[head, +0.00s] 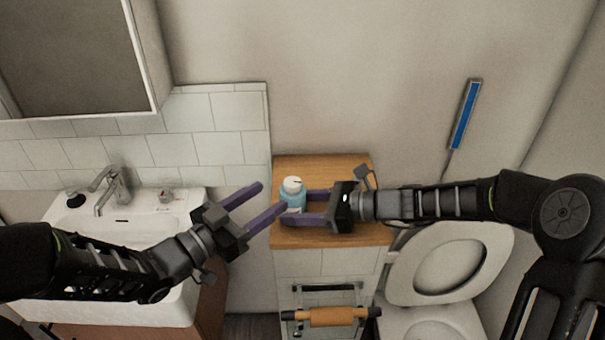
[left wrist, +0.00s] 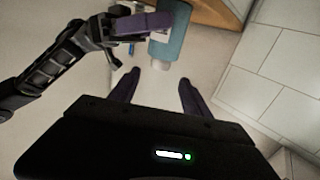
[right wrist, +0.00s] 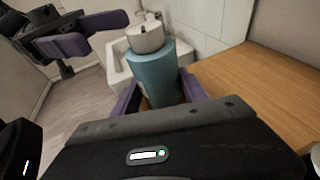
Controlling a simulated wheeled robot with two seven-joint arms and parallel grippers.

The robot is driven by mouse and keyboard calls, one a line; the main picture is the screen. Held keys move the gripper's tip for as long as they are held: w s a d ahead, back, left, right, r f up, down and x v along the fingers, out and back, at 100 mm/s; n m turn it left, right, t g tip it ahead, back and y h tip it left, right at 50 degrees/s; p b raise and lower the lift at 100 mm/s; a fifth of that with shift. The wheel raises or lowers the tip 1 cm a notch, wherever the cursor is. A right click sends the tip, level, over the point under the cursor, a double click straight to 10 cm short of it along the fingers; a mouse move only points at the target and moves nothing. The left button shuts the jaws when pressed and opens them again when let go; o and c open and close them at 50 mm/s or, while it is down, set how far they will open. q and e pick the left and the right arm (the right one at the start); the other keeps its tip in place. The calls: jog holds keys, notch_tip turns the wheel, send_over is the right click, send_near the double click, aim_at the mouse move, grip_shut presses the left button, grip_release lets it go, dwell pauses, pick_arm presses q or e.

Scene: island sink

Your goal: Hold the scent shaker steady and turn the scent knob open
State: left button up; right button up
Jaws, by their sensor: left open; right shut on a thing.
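In the left wrist view the shaker (left wrist: 168,40) shows beyond the open fingers (left wrist: 157,85).
A white sink (head: 150,215) with a tap (head: 112,190) is at the left. A toilet with a raised lid (head: 450,262) is at the right. A roll on a holder (head: 331,316) hangs below the counter.

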aim_at(292, 185)
pick_arm(q)
jog(key=x, duration=1.1)
grip_shut()
dwell(0.3)
